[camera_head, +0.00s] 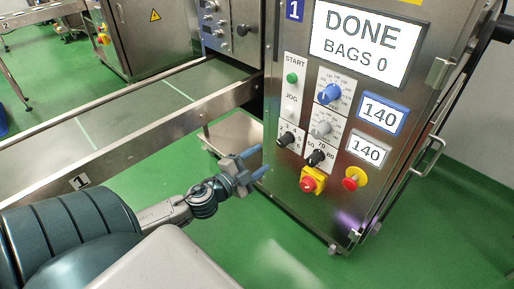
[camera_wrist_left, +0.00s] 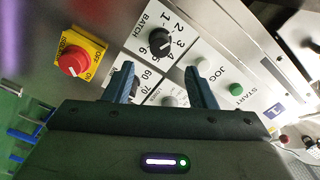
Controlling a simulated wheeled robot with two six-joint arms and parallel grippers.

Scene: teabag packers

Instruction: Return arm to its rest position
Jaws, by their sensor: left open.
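My left gripper (camera_head: 250,167) is in the lower middle of the head view, its blue fingers apart and empty, in front of and left of the packer's control panel. In the left wrist view the two open fingers (camera_wrist_left: 161,88) point at the panel, with nothing between them but panel in the background. The packer cabinet (camera_head: 285,179) carries a screen (camera_head: 359,43) reading DONE, BAGS 0. My right gripper is not in view.
The panel has a green start button (camera_head: 292,78), a blue knob (camera_head: 329,94), black knobs (camera_head: 286,139), a red stop button on yellow (camera_head: 312,180) and another red knob (camera_head: 354,179). A conveyor (camera_head: 120,110) runs at left. Green floor (camera_head: 275,245) is clear below.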

